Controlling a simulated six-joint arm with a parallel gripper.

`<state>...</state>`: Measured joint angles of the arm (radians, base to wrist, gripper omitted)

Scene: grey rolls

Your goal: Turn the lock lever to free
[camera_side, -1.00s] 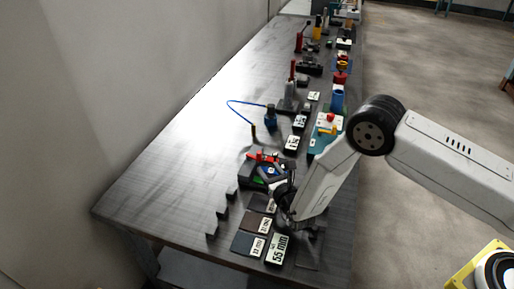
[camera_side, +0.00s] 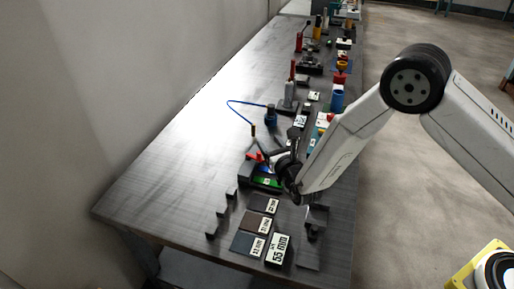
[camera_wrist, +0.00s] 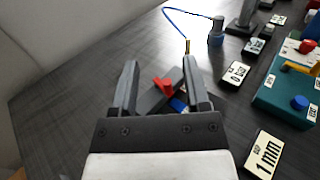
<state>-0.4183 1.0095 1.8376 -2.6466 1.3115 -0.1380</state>
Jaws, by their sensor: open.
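A dark lock fixture (camera_wrist: 152,101) on the bench carries a red lever (camera_wrist: 164,86), with a blue patch below it in the wrist view. In the side view the red lever (camera_side: 254,156) shows at the fixture's far side, and a green patch (camera_side: 266,181) shows at its near side. My gripper (camera_wrist: 159,66) is open and empty. In the wrist view the red lever appears between its two fingers. In the side view my gripper (camera_side: 268,160) is over the fixture and hides part of it. I cannot tell whether the fingers touch the lever.
A blue hose (camera_wrist: 186,12) and a blue cylinder (camera_wrist: 216,32) stand beyond the fixture. A teal box (camera_wrist: 285,92) and a "1 mm" label (camera_wrist: 268,155) are at right. Dark plates (camera_side: 257,221) and a "55 mm" label (camera_side: 279,249) lie at the bench's near end. The bench's left side is clear.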

